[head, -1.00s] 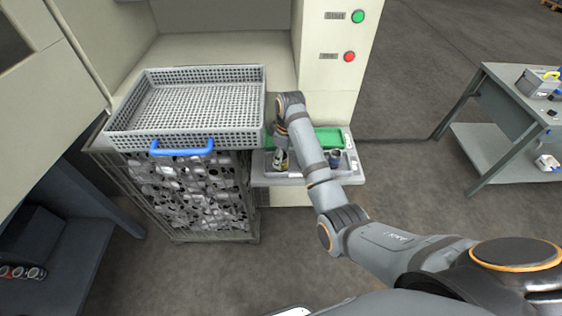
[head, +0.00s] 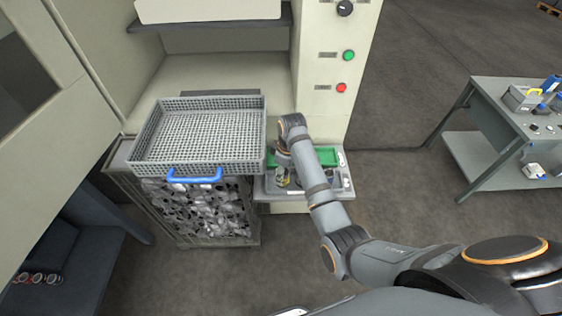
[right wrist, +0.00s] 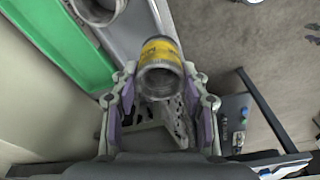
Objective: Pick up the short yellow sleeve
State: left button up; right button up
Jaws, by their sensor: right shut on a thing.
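The short yellow sleeve (right wrist: 161,54) is a small hollow cylinder with a yellow band and a grey metal rim. In the right wrist view it sits between the two fingers of my right gripper (right wrist: 160,85), which is shut on it, its open end facing the camera. In the head view my right gripper (head: 284,178) is low over the grey tray by the machine, largely hidden by my own arm. My left gripper is in neither current view.
A green tray insert (head: 327,157) lies on the grey side shelf (head: 284,206). Another ring-shaped metal part (right wrist: 97,8) is at the top of the right wrist view. A perforated basket (head: 197,172) with a blue handle stands left. A workbench (head: 497,115) stands far right.

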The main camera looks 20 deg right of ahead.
aim_at(287, 178)
jog(key=s+a+r+p, duration=0.1)
jog(key=s+r+p, duration=0.5)
jog(key=s+p, duration=0.3)
jog(key=shift+s, duration=0.8)
